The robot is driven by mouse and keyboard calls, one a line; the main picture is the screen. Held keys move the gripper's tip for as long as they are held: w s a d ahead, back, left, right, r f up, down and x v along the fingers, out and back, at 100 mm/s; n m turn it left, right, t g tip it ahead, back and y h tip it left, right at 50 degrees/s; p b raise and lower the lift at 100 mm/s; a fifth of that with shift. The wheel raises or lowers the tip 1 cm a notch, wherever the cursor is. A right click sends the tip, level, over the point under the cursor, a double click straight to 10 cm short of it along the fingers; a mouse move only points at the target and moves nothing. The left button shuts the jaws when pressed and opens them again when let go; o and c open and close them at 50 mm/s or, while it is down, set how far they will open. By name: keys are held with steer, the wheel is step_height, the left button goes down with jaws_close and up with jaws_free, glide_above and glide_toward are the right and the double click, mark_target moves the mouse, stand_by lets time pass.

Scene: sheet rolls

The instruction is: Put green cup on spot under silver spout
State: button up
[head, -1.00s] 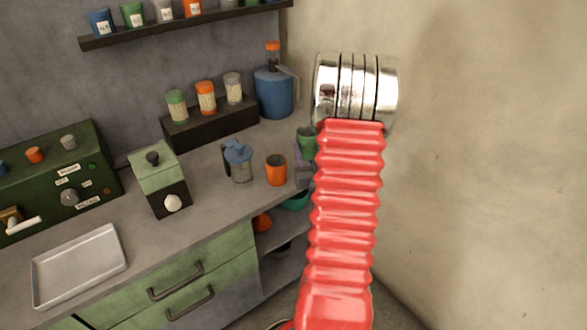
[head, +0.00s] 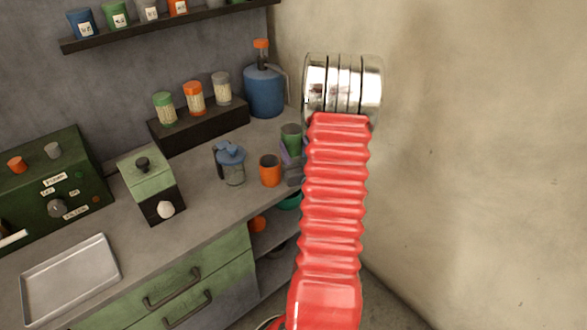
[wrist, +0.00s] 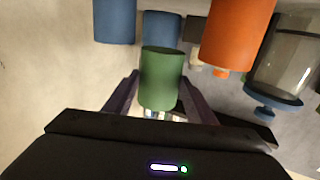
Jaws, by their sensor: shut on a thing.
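The green cup (head: 291,138) is at the right end of the counter, partly hidden by my red arm in the head view. In the wrist view the green cup (wrist: 161,78) sits between the two dark fingers of my gripper (wrist: 160,100), which is shut on it. My gripper (head: 292,165) is mostly hidden behind the arm in the head view. The dark green machine (head: 50,180) with knobs and labels stands at the left, cut by the frame edge, with a white lever at its front. No silver spout or marked spot can be made out.
An orange cup (head: 270,170) and a blue-lidded glass jug (head: 231,163) stand just left of the green cup. A small green-and-black box (head: 151,185) and a metal tray (head: 70,280) are farther left. A blue canister (head: 264,92) stands behind. A wall is at the right.

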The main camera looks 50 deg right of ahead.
steer(key=shift+f, duration=2.35)
steer(key=shift+f, duration=0.1)
steer(key=shift+f, duration=1.75)
steer(key=shift+f, duration=0.25)
steer(key=o, duration=1.1)
steer(key=shift+s+a, duration=0.1)
steer(key=shift+s, duration=0.05)
steer(key=v, duration=1.3)
steer(key=shift+s+a, duration=0.2)
steer(key=shift+a, duration=0.05)
